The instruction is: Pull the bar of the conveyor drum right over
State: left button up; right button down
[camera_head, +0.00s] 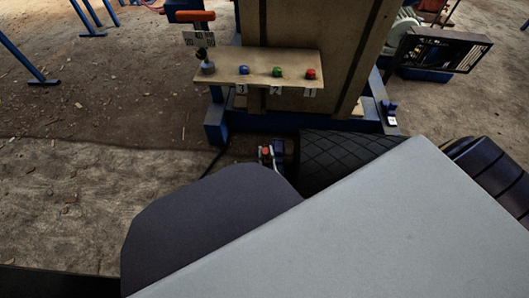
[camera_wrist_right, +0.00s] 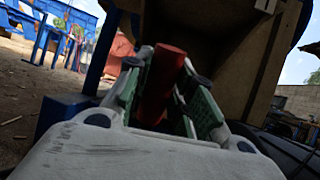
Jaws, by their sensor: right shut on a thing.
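The red bar (camera_wrist_right: 163,84) stands between the green-padded fingers of my right gripper (camera_wrist_right: 166,92) in the right wrist view, slightly tilted. The gripper is shut on it. In the head view only a small part of my right gripper (camera_head: 272,155) shows, with the red end of the bar (camera_head: 266,150) at it. The black conveyor drum with a diamond-patterned surface (camera_head: 340,153) lies just right of the gripper in the head view. Grey parts of my own body hide its lower right portion. My left gripper is not in view.
A wooden panel (camera_head: 330,65) on a blue frame stands behind the gripper. Its shelf (camera_head: 229,70) carries blue, green and red buttons, and an orange-handled lever (camera_head: 195,16) rises at its left. Another dark roller (camera_head: 480,165) is at the right. Open dirt floor lies at the left.

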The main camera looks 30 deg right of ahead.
dwell(0.3)
jog(key=c, duration=1.2)
grip_release()
jog(key=shift+r, duration=0.2)
jog(key=shift+r, duration=4.8)
